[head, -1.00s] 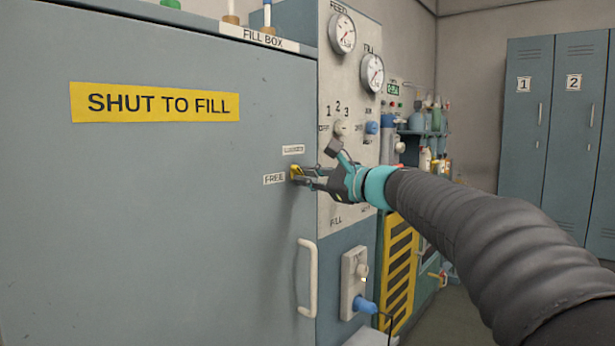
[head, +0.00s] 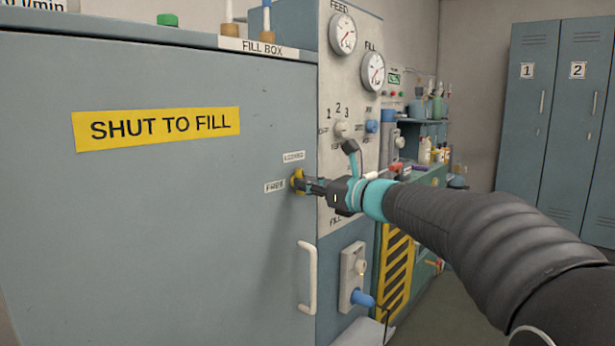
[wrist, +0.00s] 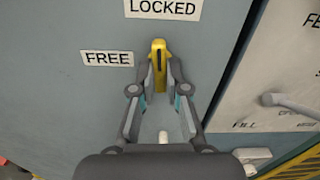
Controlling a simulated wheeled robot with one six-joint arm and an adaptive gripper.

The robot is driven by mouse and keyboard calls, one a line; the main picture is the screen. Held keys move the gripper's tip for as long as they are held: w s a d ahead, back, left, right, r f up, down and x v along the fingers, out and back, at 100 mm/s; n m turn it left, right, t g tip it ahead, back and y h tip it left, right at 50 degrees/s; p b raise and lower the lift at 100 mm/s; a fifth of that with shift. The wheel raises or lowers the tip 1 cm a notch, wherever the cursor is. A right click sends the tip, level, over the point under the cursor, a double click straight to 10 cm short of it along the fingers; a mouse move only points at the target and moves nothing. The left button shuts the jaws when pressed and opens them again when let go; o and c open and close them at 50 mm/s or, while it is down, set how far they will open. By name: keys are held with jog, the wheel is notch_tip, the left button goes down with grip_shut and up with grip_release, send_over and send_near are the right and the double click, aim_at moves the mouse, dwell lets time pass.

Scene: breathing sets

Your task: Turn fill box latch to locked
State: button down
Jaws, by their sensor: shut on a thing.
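The fill box latch (head: 298,181) is a small yellow knob on the grey fill box door (head: 180,220), near its right edge. In the wrist view the latch (wrist: 158,50) stands upright, its dark line running vertically toward the LOCKED label (wrist: 163,8) above. The FREE label (wrist: 107,58) is to its left. My gripper (head: 307,184) reaches in from the right and is shut on the latch. In the wrist view its fingers (wrist: 159,75) close on the latch's left and right sides.
A white door handle (head: 308,277) is below the latch. A pale panel with gauges (head: 342,34) and a selector knob (head: 341,130) stands just right of the door. A blue-tipped fitting (head: 358,290) sits lower down. Grey lockers (head: 570,120) stand farther back at right.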

jog(key=shift+m, duration=0.3)
jog(key=c, duration=1.2)
grip_release()
jog(key=shift+d, duration=0.1)
jog(key=v, duration=1.2)
